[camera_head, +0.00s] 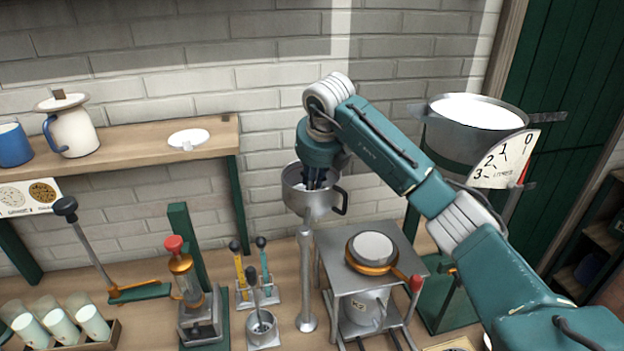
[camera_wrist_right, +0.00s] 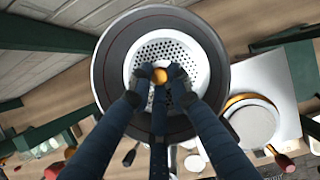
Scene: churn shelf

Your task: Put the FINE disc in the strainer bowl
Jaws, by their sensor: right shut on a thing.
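The strainer bowl (camera_head: 296,203) is a grey metal bowl with a side handle, on top of a tall metal post. My right gripper (camera_head: 318,182) points straight down into its mouth. In the right wrist view my right gripper (camera_wrist_right: 161,78) is shut on the orange knob of a pale perforated disc (camera_wrist_right: 185,52). The disc lies inside the outline of the bowl, whose dark rim (camera_wrist_right: 108,60) surrounds it. I cannot tell whether the disc rests on the bowl's bottom, or read any marking on it. My left gripper is not in view.
A wall shelf (camera_head: 222,133) holds a flat white disc (camera_head: 188,138), a lidded jug (camera_head: 72,130) and a blue mug (camera_head: 14,146). A metal stand (camera_head: 335,245) with a pan (camera_head: 368,265) is close right of the post. A large pot (camera_head: 465,140) stands farther right.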

